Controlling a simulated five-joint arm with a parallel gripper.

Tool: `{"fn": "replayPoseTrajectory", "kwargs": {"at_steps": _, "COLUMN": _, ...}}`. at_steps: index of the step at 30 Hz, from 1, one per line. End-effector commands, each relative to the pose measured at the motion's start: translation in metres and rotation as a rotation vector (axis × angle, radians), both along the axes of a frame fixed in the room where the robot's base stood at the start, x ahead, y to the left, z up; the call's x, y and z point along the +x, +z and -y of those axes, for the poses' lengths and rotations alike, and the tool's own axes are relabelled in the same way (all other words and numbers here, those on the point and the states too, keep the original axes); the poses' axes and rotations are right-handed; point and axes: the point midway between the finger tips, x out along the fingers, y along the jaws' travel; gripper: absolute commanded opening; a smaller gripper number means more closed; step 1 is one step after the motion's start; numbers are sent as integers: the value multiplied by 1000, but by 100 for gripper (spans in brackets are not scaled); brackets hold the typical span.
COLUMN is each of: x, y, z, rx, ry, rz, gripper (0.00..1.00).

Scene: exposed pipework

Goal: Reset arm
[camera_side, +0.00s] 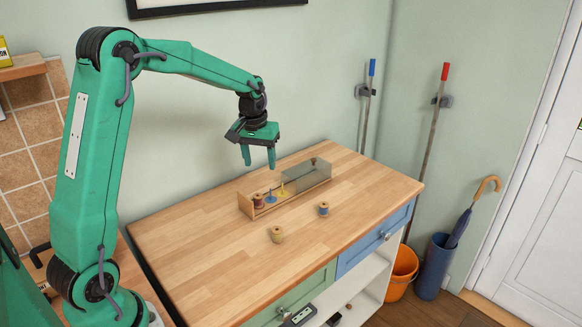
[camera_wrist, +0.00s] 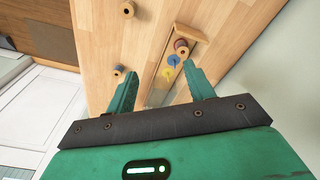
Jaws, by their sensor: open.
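My gripper (camera_side: 259,164) is open and empty, held in the air above the worktop and over the back left part of a wooden rack (camera_side: 247,207). Its two fingers also show in the wrist view (camera_wrist: 160,68), spread apart with nothing between them. The rack holds a brown spool (camera_side: 258,201) at its left end, a blue peg piece (camera_side: 270,197) and a yellow peg piece (camera_side: 282,190). A smoky see-through cover (camera_side: 308,172) stands over its right part.
The wooden worktop (camera_side: 200,255) is clear at its front and left. The wall is close behind it. An orange bucket (camera_side: 401,275), a blue umbrella stand (camera_side: 433,270) and two long-handled tools, one blue-tipped (camera_side: 372,68) and one red-tipped (camera_side: 445,72), are to the right.

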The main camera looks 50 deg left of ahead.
Motion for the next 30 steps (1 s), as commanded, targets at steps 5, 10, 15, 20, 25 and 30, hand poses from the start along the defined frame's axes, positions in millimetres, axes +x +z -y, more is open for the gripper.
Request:
{"fn": "replayPoseTrajectory", "kwargs": {"at_steps": 5, "x": -23, "y": 33, "z": 28, "rx": 18, "ry": -68, "rz": 45, "gripper": 53}}
{"fn": "replayPoseTrajectory", "kwargs": {"at_steps": 10, "x": -48, "y": 57, "z": 51, "rx": 34, "ry": -131, "rz": 86, "gripper": 53}}
{"fn": "replayPoseTrajectory", "kwargs": {"at_steps": 15, "x": -75, "y": 76, "z": 73, "rx": 50, "ry": -194, "rz": 127, "gripper": 53}}
{"fn": "replayPoseTrajectory", "kwargs": {"at_steps": 20, "x": -102, "y": 89, "z": 92, "rx": 63, "ry": -252, "rz": 165, "gripper": 53}}
{"fn": "replayPoseTrajectory", "kwargs": {"at_steps": 25, "x": -133, "y": 97, "z": 110, "rx": 78, "ry": -313, "rz": 207, "gripper": 53}}
{"fn": "replayPoseTrajectory", "kwargs": {"at_steps": 30, "x": -163, "y": 101, "z": 125, "rx": 92, "ry": -374, "rz": 248, "gripper": 53}}
